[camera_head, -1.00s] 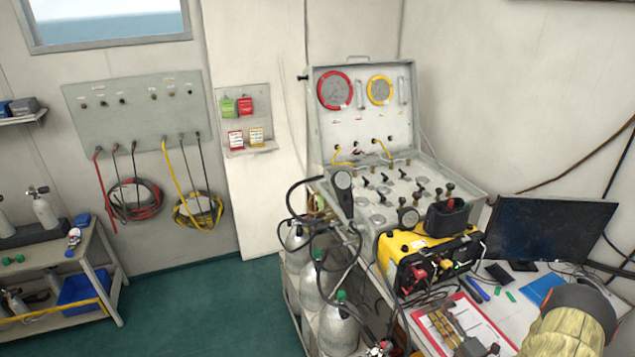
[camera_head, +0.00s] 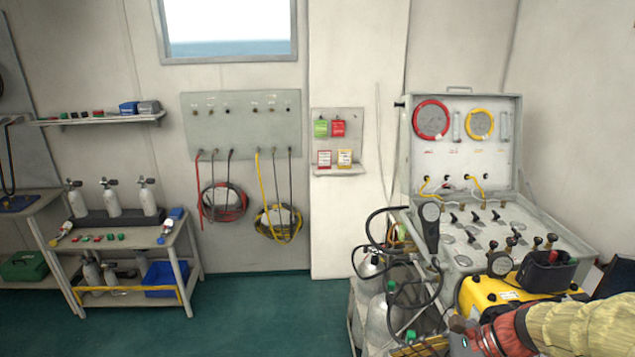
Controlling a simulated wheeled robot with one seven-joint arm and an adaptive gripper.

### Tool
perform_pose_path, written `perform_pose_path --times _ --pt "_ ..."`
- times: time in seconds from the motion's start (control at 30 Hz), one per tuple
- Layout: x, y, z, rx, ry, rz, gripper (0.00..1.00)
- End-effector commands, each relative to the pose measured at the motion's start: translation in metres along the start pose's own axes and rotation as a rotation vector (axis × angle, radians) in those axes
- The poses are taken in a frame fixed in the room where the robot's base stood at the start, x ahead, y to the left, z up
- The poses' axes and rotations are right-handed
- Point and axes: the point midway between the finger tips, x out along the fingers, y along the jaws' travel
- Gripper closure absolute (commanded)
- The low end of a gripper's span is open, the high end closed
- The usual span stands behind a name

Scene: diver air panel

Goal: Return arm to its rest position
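My arm, in a tan fabric sleeve with a red and dark wrist part, comes in from the right edge at the lower right. My gripper (camera_head: 462,338) is at the bottom edge, in front of the yellow case (camera_head: 485,296). Its fingers are partly cut off and blend with the things behind, so I cannot tell whether they are open or shut. The diver air panel (camera_head: 462,155) stands with its lid up, showing a red-ringed and a yellow-ringed gauge.
Gas cylinders (camera_head: 383,322) stand below the panel with black hoses around them. A bench (camera_head: 130,237) with small cylinders is at the left. Hose coils hang from a wall plate (camera_head: 240,125). The green floor (camera_head: 270,318) between is clear.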

Motion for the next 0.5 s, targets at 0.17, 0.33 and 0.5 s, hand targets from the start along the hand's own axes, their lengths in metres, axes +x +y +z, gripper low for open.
perform_pose_path --times 0.17,0.33,0.5 --pt "-0.004 0.053 0.024 -0.496 0.236 0.108 0.64" --pt "-0.021 0.090 0.032 -0.971 0.452 0.206 0.64" --pt "-0.046 0.112 0.036 -1.410 0.657 0.295 0.64"
